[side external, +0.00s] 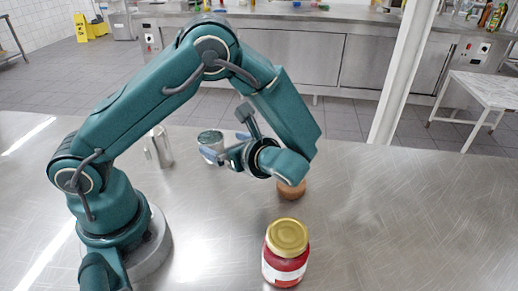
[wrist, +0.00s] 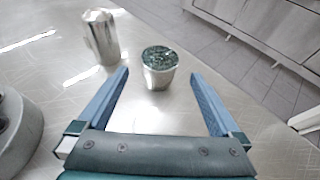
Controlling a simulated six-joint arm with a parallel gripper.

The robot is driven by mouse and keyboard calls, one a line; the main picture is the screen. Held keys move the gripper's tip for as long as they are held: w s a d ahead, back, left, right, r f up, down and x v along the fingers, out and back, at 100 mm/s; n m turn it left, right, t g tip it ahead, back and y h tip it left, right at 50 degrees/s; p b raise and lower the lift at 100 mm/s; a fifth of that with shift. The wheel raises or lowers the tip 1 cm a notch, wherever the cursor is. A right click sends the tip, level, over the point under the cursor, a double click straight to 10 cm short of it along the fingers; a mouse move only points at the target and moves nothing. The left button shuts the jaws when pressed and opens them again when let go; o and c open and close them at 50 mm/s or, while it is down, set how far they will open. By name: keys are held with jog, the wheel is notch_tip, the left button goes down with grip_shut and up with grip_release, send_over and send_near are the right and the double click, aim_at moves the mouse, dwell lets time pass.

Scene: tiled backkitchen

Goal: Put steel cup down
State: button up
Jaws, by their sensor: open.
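The steel cup (side external: 210,143) stands upright on the steel table, with a dark speckled opening or content at its top. It also shows in the wrist view (wrist: 157,75), ahead of my gripper and between the lines of its two fingers. My gripper (side external: 225,147) is open, with its blue fingers spread wide and pointing toward the cup. In the wrist view, clear gaps show between the cup and both fingers (wrist: 160,82). Nothing is held.
A metal pitcher (side external: 160,147) stands left of the cup and also shows in the wrist view (wrist: 102,38). A red jar with a gold lid (side external: 286,252) stands at the front. A brown round object (side external: 291,189) sits below my wrist. The table's right side is clear.

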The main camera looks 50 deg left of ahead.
jog(key=shift+d+r, duration=0.15)
jog(key=shift+d, duration=0.1)
jog(key=shift+s+r+n, duration=0.25)
jog(key=shift+n, duration=0.05)
jog(key=s+d+r+n+t+h, duration=0.5)
jog(key=s+d+r+n+h, duration=0.3)
jog(key=n+h, duration=0.5)
jog(key=shift+d+r+n+t, duration=0.4)
jog(key=shift+d+n, duration=0.45)
jog(key=shift+n, duration=1.35)
jog(key=shift+r, duration=0.1)
